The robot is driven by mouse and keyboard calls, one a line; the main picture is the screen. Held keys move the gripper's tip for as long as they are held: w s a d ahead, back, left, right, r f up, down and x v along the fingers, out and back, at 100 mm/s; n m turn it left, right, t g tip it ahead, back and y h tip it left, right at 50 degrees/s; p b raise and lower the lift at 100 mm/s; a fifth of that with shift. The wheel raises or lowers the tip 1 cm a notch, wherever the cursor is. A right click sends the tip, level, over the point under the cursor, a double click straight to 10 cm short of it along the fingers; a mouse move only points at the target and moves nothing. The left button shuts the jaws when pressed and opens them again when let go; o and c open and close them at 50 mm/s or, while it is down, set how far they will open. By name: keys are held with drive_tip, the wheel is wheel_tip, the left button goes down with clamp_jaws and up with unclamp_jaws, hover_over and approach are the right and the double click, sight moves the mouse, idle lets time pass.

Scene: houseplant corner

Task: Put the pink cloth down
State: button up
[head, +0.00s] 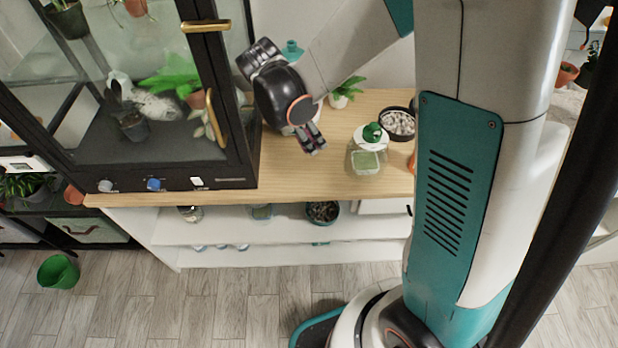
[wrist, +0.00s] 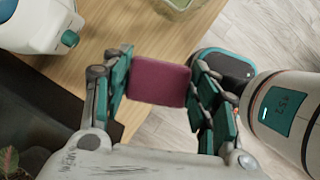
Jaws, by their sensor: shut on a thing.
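My gripper (wrist: 158,82) is shut on the pink cloth (wrist: 158,76), a dark pink block-like piece held between the two teal-padded fingers in the wrist view. In the head view my gripper (head: 312,142) is over the wooden worktop, just right of the glass cabinet, pointing down toward the front edge. The cloth is barely visible there, mostly hidden by the fingers. In the wrist view the cloth appears above the worktop's edge, with wood on the left and floor on the right. I cannot tell its exact height.
A glass jar (head: 366,160) with a green knob stands right of my gripper, near a bowl of pebbles (head: 398,123) and a small potted plant (head: 345,92). The glass cabinet (head: 238,160) bounds the left. Bare wooden worktop (head: 290,180) shows in front. A green pot (head: 58,271) stands on the floor.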

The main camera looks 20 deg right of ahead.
sight(312, 180)
wheel_tip(312, 180, down, 17)
drive_tip(key=b, duration=0.6)
drive_tip(key=shift+f, duration=0.2)
drive_tip(key=shift+r, duration=0.15)
drive_tip(key=shift+s+f+b, duration=0.15)
drive_tip(key=shift+f+b, duration=0.35)
drive_tip(key=shift+c, duration=0.3)
drive_tip(key=o, duration=1.2)
drive_tip(key=shift+c, duration=0.2)
drive_tip(key=shift+o, duration=1.1)
drive_tip(key=shift+w+f, duration=0.15)
drive_tip(key=shift+w, duration=0.05)
